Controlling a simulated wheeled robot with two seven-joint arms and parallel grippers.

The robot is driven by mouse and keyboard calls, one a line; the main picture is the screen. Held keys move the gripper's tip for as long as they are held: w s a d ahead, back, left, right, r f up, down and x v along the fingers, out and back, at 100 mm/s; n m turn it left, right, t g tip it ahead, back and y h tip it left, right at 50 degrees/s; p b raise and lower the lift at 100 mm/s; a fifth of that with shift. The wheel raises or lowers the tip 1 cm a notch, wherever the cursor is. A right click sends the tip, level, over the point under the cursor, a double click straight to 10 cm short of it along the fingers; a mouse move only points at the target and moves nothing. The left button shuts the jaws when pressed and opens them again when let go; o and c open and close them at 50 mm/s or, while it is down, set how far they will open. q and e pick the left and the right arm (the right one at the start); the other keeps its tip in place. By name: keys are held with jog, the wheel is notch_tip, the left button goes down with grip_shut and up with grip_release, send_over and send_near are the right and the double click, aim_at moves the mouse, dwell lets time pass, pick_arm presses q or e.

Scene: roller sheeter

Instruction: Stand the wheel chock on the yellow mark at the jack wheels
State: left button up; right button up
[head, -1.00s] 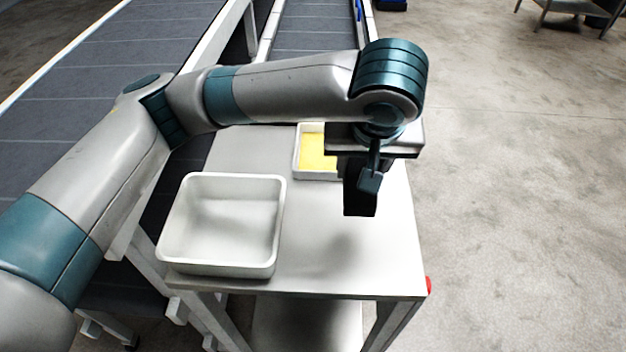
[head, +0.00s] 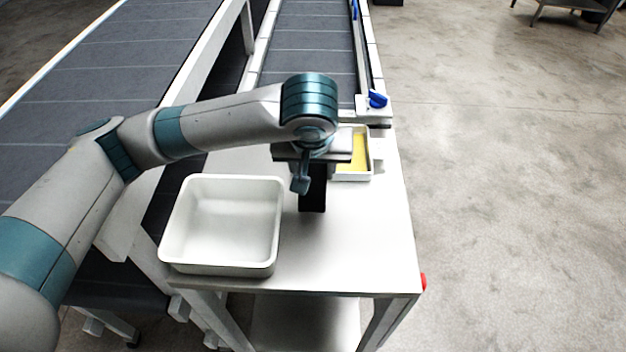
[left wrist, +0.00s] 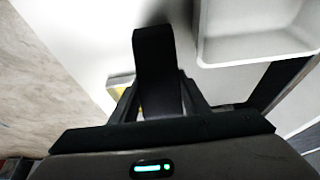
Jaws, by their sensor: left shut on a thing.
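My left gripper (head: 311,170) hangs over the table, just right of the large white bin, pointing down. It is shut on a black block, the wheel chock (head: 313,196). In the left wrist view the chock (left wrist: 157,65) stands out between the dark fingers (left wrist: 159,100), and its far end is over the pale table top. The chock looks clear of the bin; its gap to the table is hard to judge. A yellow patch (head: 359,153) shows inside a small white tray behind the gripper; I cannot tell if it is the mark. No jack wheels are recognisable. My right gripper is out of view.
The large white bin (head: 173,236) stands empty on the left of the table (head: 370,245). The table's right front is bare. A blue knob (head: 377,98) sits beyond the small white tray (head: 371,171). Conveyors (head: 312,50) run behind and to the left.

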aim_at(313, 182)
pick_arm(q)
jog(key=shift+f+p, duration=0.7)
jog(key=shift+f, duration=1.2)
jog(key=o, duration=1.4)
jog(key=shift+f, duration=0.15)
jog(key=shift+o, duration=0.2)
jog(key=b+v, duration=0.1)
jog(key=v, duration=1)
jog(key=shift+b, duration=0.35)
jog(key=shift+s+r, duration=0.3)
jog(key=shift+r, duration=0.25)
